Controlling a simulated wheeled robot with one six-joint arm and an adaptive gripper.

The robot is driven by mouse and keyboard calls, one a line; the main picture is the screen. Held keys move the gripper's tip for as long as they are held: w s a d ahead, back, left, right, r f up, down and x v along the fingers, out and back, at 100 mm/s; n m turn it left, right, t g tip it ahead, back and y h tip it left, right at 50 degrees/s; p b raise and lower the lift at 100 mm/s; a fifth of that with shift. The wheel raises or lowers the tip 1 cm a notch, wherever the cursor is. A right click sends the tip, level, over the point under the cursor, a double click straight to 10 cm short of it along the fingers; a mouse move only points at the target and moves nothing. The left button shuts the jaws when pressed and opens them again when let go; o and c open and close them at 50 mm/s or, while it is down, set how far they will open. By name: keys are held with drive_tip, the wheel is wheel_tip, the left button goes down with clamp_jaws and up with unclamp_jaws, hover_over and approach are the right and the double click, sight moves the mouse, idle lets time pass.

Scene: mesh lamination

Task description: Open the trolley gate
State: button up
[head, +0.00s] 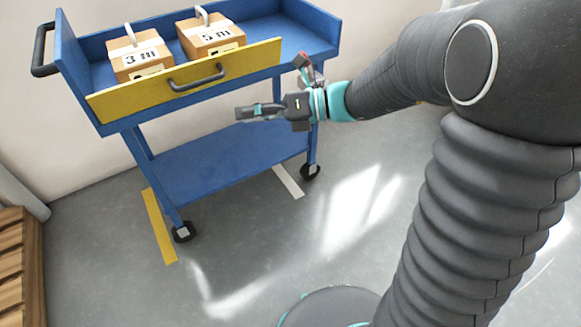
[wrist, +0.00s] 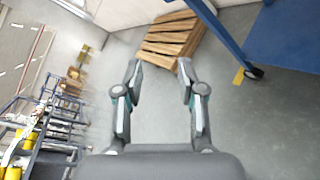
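The blue trolley (head: 222,158) stands against the wall in the head view. Its yellow gate (head: 135,98) is upright across the front of the top tray, with a dark handle (head: 196,77) in its middle. My gripper (head: 240,113) is in front of the trolley, below and to the right of the handle, apart from it. In the wrist view my gripper (wrist: 158,66) has its two fingers spread with nothing between them. The wrist view shows only the trolley's blue frame (wrist: 222,38) at the upper right; the gate and handle are outside it.
Two cartons marked 3 m (head: 137,62) and 5 m (head: 208,38) sit in the top tray behind the gate. A wooden pallet (head: 14,262) lies at the left. The grey floor (head: 120,275) in front is clear. Racks (wrist: 45,130) stand at the wrist view's left.

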drive_tip(key=s+d+f+n+h, duration=0.3)
drive_tip(key=s+d+n+h, duration=0.4)
drive_tip(key=s+n, duration=0.4)
drive_tip(key=shift+s+d+n+h+b, duration=0.3)
drive_tip(key=shift+s+d+n+b, duration=0.1)
drive_tip(key=shift+n, duration=0.9)
drive_tip(key=shift+f, duration=0.1)
